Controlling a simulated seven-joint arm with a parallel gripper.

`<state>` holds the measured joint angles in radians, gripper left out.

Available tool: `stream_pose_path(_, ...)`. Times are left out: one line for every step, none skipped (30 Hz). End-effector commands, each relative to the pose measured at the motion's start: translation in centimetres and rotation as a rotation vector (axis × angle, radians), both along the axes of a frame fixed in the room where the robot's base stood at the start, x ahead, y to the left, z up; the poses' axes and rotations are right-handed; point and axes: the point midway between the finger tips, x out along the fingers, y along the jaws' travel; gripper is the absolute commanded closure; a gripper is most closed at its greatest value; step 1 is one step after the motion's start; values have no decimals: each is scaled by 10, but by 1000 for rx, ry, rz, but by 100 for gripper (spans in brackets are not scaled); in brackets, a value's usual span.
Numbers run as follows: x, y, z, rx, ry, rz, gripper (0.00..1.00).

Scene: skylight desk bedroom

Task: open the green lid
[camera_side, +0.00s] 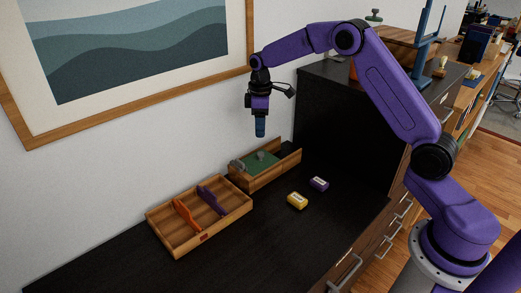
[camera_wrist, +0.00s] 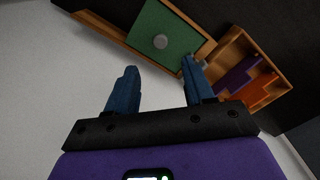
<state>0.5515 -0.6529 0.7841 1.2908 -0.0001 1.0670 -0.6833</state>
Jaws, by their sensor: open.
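The green lid (camera_side: 262,162) lies on a wooden box (camera_side: 285,174) that stands on the dark desk by the wall.
A wooden tray (camera_side: 222,224) with orange and purple dividers stands left of the box. A yellow block (camera_side: 297,200) and a purple block (camera_side: 319,184) lie on the desk to the right. A tall dark cabinet (camera_side: 345,125) rises behind. The front desk surface is clear.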

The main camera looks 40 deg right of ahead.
Motion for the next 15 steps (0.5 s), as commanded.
stream_pose_path(-1,0,-11,0,4,0,48)
stream_pose_path(-1,0,-17,0,4,0,48)
stream_pose_path(-1,0,-24,-1,5,0,48)
stream_pose_path(-1,0,-30,0,4,0,48)
stream_pose_path(-1,0,-36,0,4,0,48)
stream_pose_path(-1,0,-43,-1,5,1,48)
stream_pose_path(-1,0,-49,0,4,1,48)
stream_pose_path(-1,0,-54,-1,5,1,48)
stream_pose_path(-1,0,-61,-1,4,0,48)
stream_pose_path(-1,0,-65,-1,4,0,48)
stream_pose_path(-1,0,-70,-1,4,1,48)
stream_pose_path(-1,0,-75,0,3,1,48)
stream_pose_path(-1,0,-79,0,1,1,48)
stream_pose_path(-1,0,-82,0,1,1,48)
stream_pose_path(-1,0,-86,0,1,0,48)
